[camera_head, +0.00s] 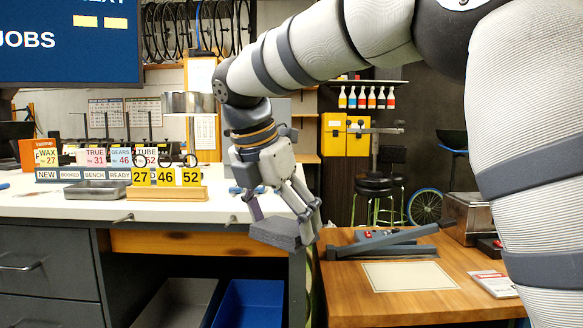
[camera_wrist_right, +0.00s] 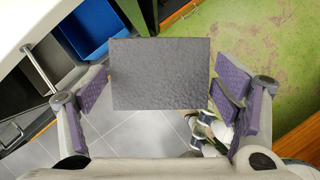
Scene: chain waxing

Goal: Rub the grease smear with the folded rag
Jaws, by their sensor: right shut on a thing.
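The folded rag (camera_head: 276,233) is a dark grey, flat rectangular pad. My right gripper (camera_head: 283,212) is shut on it and holds it in the air by the right front corner of the white bench. In the right wrist view the rag (camera_wrist_right: 160,75) lies between the purple finger pads, with the floor and a blue bin below it. I cannot make out a grease smear in either view. My left gripper is not in view.
A wooden table (camera_head: 345,298) stands at the right with a cream sheet (camera_head: 408,276), a dark grey tool (camera_head: 380,240) and a metal box (camera_head: 468,215). The white bench (camera_head: 60,206) holds a grey tray (camera_head: 97,190) and number cards (camera_head: 165,177). A blue bin (camera_head: 248,303) sits below.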

